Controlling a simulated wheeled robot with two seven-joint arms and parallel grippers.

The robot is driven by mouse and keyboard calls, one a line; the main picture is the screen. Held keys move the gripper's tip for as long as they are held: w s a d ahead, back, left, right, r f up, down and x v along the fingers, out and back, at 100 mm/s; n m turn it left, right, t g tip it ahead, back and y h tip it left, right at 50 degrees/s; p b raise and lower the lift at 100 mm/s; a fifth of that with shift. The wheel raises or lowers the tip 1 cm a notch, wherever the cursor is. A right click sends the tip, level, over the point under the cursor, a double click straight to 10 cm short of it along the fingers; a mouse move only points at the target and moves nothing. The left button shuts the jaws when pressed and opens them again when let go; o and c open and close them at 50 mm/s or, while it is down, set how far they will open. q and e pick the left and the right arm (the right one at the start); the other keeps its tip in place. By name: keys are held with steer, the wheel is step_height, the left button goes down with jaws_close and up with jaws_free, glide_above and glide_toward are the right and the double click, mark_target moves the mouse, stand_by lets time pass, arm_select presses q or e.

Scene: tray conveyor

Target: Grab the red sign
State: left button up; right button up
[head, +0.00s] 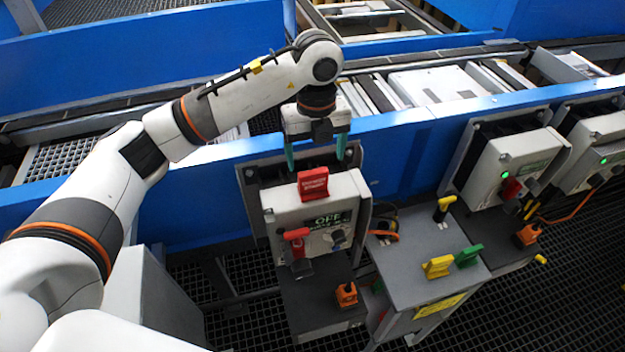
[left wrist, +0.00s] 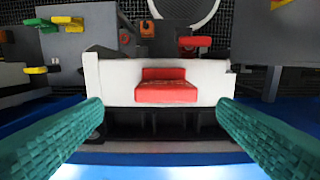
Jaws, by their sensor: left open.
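The red sign (head: 313,183) stands on top of a light grey control box (head: 290,218) in the head view. In the left wrist view the red sign (left wrist: 166,86) is near the centre, on the box's white top edge (left wrist: 110,80). My left gripper (head: 316,158) is open, just above and behind the sign, pointing down. Its green fingers show at both sides of the left wrist view (left wrist: 160,125), wide apart with nothing between them. The sign is apart from both fingers. My right gripper is not in view.
A red handle (head: 297,240) and an orange block (head: 346,294) are on the box's front and shelf. A grey cabinet (head: 405,285) to the right carries yellow and green tags (head: 437,267). A blue conveyor rail (head: 400,145) runs behind. More control boxes (head: 515,165) stand at right.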

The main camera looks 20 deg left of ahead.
mark_target(313, 172)
arm_select(q)
steer(key=shift+a+f, duration=0.1)
steer(key=shift+f, duration=0.55)
steer(key=f+p, duration=0.1)
steer(key=f, duration=0.2)
steer(key=f+p, duration=0.1)
steer(key=shift+s+f+p, duration=0.15)
steer(key=shift+s+p, duration=0.2)
steer(key=shift+s, duration=0.05)
steer(key=shift+a+f, duration=0.1)
steer(key=shift+f, duration=0.2)
steer(key=shift+w+f, duration=0.1)
steer(key=shift+f, duration=0.05)
steer(key=shift+c, duration=0.2)
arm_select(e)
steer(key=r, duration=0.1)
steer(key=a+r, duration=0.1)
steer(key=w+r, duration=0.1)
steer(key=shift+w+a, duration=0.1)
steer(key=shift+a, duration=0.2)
arm_select(q)
steer(key=c, duration=1.1)
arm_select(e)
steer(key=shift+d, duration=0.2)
